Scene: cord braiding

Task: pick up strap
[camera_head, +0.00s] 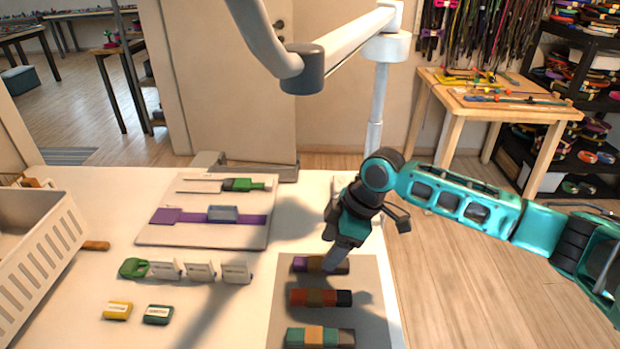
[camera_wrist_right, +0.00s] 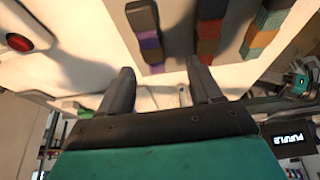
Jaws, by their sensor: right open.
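Three rolled or folded straps lie in a column on a grey mat (camera_head: 367,290): a purple and brown strap (camera_head: 303,264) at the back, a red, brown and black strap (camera_head: 320,298) in the middle, and a green, orange and grey strap (camera_head: 320,338) in front. My right gripper (camera_head: 334,257) points down at the back strap and partly covers it. In the right wrist view its two fingers (camera_wrist_right: 159,66) are apart with nothing between them; the purple strap (camera_wrist_right: 149,40) lies beyond them. Contact cannot be told. My left gripper is not in view.
A pale board (camera_head: 190,236) holds a green-ended strip (camera_head: 243,184) and a purple strap (camera_head: 170,216). White label cards (camera_head: 200,271), a green piece (camera_head: 133,267), and yellow (camera_head: 117,311) and green (camera_head: 158,314) blocks lie left of the mat. A slatted bin (camera_head: 40,262) stands far left.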

